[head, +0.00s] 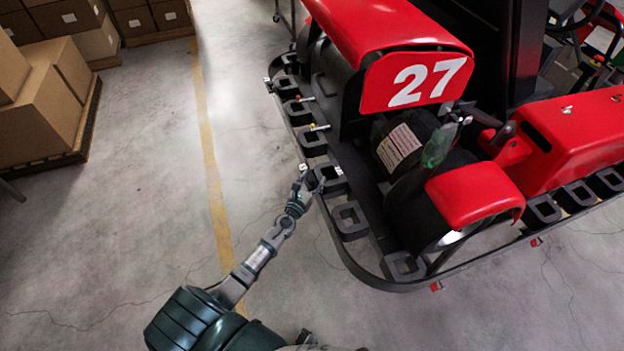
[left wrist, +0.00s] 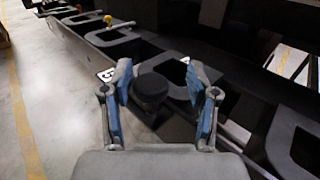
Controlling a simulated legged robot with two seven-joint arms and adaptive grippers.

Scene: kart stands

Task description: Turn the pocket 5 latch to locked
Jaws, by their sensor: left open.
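My left gripper (head: 313,182) is at the outer edge of the pocket rail (head: 352,240) in front of the red kart. In the left wrist view its two blue-padded fingers (left wrist: 161,70) are open, on either side of a dark round-topped knob (left wrist: 152,92). I cannot tell whether they touch it. The knob stands by a grey square pocket (left wrist: 180,72), and may be the pocket 5 latch; its locked or unlocked position is unclear. A white label (left wrist: 105,75), apparently reading 5, is partly behind the left finger. My right gripper is not in view.
The red kart body with number 27 (head: 418,82) rises behind the rail. Cardboard boxes (head: 40,115) stand on a pallet at left. The floor by the yellow line (head: 212,170) is clear.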

